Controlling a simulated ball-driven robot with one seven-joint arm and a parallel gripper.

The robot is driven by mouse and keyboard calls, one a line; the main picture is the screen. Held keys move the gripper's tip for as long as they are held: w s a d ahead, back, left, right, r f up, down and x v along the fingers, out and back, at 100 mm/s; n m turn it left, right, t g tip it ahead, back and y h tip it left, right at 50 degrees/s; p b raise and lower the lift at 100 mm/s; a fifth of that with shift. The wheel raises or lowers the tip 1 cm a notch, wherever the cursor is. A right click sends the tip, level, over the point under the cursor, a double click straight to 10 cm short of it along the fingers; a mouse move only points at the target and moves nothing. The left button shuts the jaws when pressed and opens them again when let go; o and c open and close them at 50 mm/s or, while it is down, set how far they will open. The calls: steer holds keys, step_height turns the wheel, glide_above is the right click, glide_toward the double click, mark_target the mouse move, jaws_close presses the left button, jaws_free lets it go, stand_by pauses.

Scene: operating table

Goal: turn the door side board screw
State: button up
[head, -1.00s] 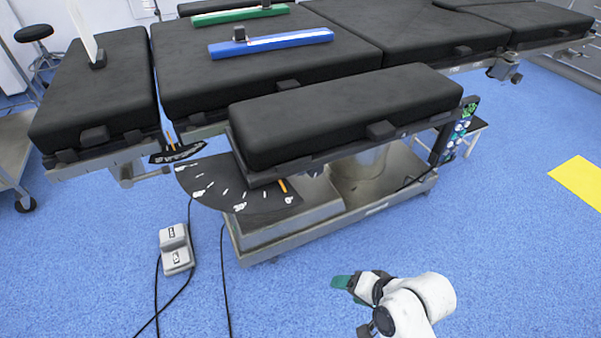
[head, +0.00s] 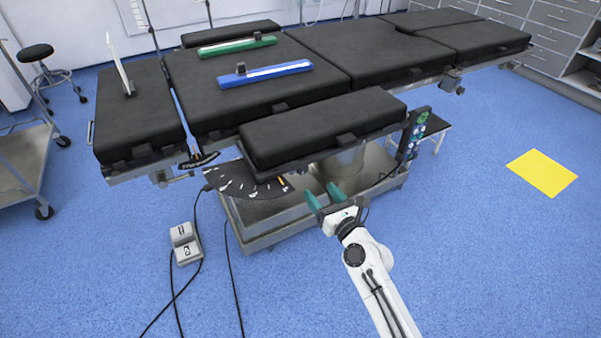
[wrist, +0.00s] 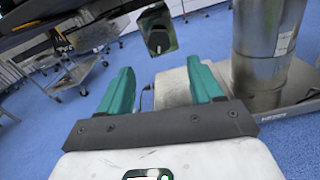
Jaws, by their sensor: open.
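The near side board (head: 318,125) is a black padded board along the near long edge of the operating table. My gripper (head: 324,196) has two green fingers spread apart with nothing between them, just in front of and below this board. In the wrist view my gripper (wrist: 158,78) points toward the underside of the table. A dark knob (wrist: 158,38), which looks like the screw, hangs beyond and above the gap between the fingers, apart from them. In the head view I cannot make out this knob.
A black dial plate (head: 245,182) with white marks sits under the board's left end. The metal table base (head: 265,225) stands behind my gripper. A foot pedal (head: 185,243) with cables lies at left. The blue floor at right is open around a yellow patch (head: 542,173).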

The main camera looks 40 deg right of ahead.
mark_target(304, 171)
steer(key=b+x, duration=0.1)
steer(key=x, duration=0.8)
steer(key=shift+w+d+f, duration=0.1)
steer(key=shift+w, duration=0.25)
steer(key=shift+c, duration=0.3)
steer(key=c, duration=1)
